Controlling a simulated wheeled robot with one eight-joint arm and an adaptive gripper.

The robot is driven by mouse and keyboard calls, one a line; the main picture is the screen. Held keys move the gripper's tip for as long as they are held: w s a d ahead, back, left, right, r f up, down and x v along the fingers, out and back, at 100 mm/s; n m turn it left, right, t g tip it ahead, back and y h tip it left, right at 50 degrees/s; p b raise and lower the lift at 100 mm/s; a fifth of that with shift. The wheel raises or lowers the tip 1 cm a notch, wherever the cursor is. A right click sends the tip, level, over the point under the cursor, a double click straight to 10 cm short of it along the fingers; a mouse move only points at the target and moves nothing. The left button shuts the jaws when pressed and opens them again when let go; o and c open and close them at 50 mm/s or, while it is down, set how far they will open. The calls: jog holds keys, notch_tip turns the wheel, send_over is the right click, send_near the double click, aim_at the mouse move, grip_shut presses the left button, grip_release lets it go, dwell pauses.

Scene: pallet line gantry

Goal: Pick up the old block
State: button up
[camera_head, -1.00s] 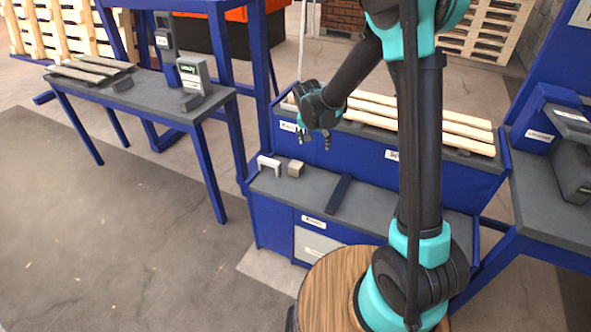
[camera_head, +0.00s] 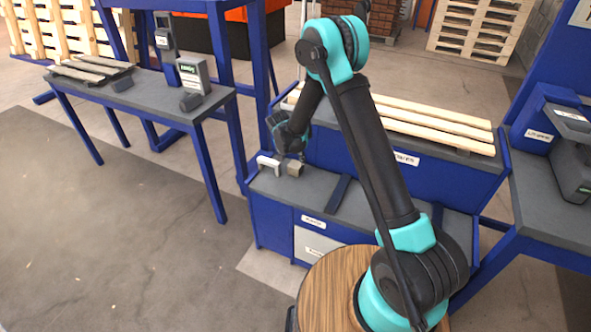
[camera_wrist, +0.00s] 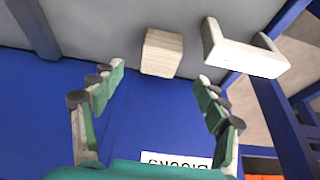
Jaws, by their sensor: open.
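The old block is most likely the small tan wooden block (camera_head: 295,168) on the grey bench top, just right of a white bracket-shaped piece (camera_head: 268,166). In the wrist view the block (camera_wrist: 162,52) lies ahead of the fingertips, between their lines, with the white piece (camera_wrist: 245,50) to its right. My gripper (camera_head: 291,156) is just above and behind the block in the head view. In the wrist view my gripper (camera_wrist: 160,80) has its two fingers spread wide, with nothing between them. The block appears apart from both fingers.
A dark bar (camera_head: 340,192) lies on the bench (camera_head: 385,205) right of the block. A raised blue panel with a "Blocks" label (camera_wrist: 178,160) stands behind the bench, topped by wooden slats (camera_head: 430,122). A side table (camera_head: 150,95) stands at left.

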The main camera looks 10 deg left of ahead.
aim_at(295, 165)
jog(key=shift+w+x, duration=0.2)
jog(key=shift+x, duration=3.95)
jog(key=shift+r, duration=0.1)
jog(key=shift+c, duration=0.6)
jog(key=c, duration=1.2)
jog(key=shift+o, duration=0.2)
jog(key=shift+r, duration=0.1)
